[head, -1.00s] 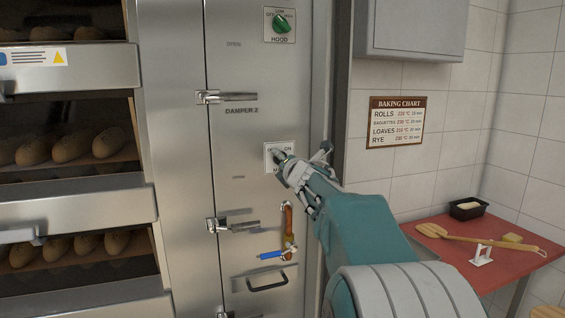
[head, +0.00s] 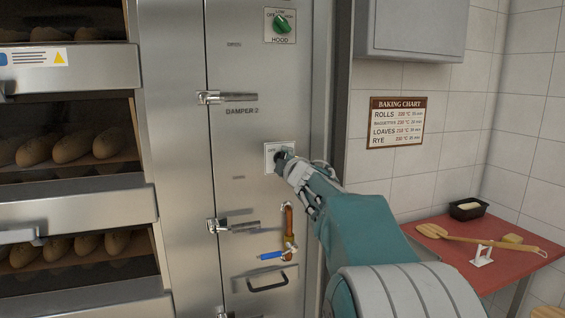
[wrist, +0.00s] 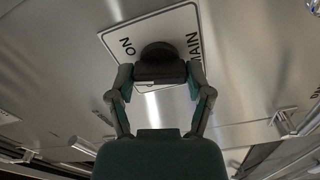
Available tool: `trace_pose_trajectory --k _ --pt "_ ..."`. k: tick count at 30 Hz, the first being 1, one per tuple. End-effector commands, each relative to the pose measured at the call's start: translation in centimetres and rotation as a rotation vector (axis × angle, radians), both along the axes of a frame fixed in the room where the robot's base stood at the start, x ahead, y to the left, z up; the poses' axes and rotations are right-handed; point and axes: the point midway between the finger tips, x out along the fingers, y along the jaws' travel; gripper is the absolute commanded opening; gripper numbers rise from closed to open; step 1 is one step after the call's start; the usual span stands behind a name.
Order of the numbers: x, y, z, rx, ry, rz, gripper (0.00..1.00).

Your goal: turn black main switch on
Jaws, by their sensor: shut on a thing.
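The black main switch (wrist: 160,58) shows in the wrist view as a dark knob on a white label plate reading "ON" and "MAIN". In the head view the plate (head: 271,152) is on the tall steel panel, partly covered by my gripper. My gripper (head: 286,160) is at the plate in the head view. In the wrist view its two fingers (wrist: 160,77) are shut on the black switch, one at each side. The switch's pointer direction cannot be made out.
A green hood knob (head: 282,23) is above on the same panel. Damper handles (head: 228,97) stick out at left. A pipe with a blue-handled valve (head: 271,255) and a drawer handle (head: 267,283) are below. A red table (head: 470,262) stands at right.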

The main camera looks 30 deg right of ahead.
Motion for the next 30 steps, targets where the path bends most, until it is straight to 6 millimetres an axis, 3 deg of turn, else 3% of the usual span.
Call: trace_pose_trajectory --k 15,30 --pt "0.05 -0.12 -0.58 0.396 -0.092 -0.003 0.18" --pt "0.08 -0.15 -0.76 0.515 -0.12 -0.005 0.18"
